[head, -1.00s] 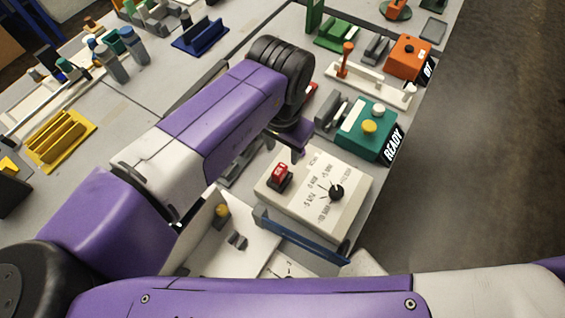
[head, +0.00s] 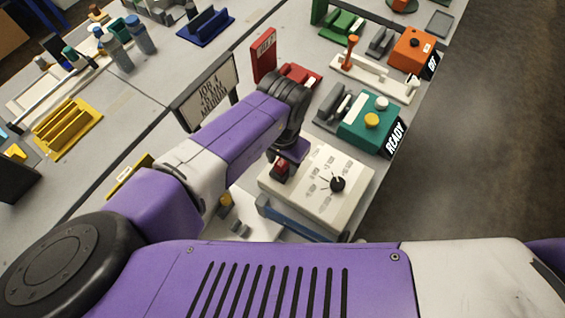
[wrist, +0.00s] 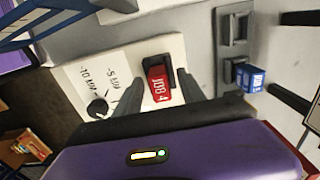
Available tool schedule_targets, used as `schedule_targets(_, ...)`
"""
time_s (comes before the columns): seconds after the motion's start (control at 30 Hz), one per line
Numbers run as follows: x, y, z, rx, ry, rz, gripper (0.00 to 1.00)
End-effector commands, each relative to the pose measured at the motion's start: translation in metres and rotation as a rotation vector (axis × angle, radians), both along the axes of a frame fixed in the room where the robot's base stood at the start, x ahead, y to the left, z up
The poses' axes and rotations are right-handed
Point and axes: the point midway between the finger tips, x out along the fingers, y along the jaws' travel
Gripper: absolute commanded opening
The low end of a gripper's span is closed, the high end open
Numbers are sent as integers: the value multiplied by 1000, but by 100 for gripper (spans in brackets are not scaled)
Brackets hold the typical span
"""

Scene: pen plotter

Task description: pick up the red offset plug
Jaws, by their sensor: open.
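The red offset plug (head: 281,170) sits on the top left part of a cream control box (head: 318,190) with a black dial. In the wrist view the red plug (wrist: 158,85) carries white lettering and stands in a dark socket. My gripper (head: 283,160) is just above the plug in the head view, partly hiding it. In the wrist view my gripper (wrist: 157,90) is open, with one grey finger on each side of the plug and a visible gap. I cannot tell how far the fingertips reach down beside it.
A blue lettered block (wrist: 249,78) and a grey bracket (wrist: 234,35) lie to the right in the wrist view. A blue handle (head: 292,219) runs along the box's near side. A teal READY box (head: 368,122) and a job sign (head: 208,92) stand beyond it.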

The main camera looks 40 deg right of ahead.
Motion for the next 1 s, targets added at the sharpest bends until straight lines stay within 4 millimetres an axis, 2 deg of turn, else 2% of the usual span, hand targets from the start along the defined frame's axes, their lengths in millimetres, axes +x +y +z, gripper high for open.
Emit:
schedule_targets(0.1,0,0,0,0,0,0,47)
schedule_targets(0.3,0,0,0,0,0,0,8)
schedule_targets(0.37,0,0,0,0,0,0,0)
schedule_targets(0.77,0,-1,3,0,0,0,0)
schedule_targets(1.0,5,-8,21,-1,1,-2,0)
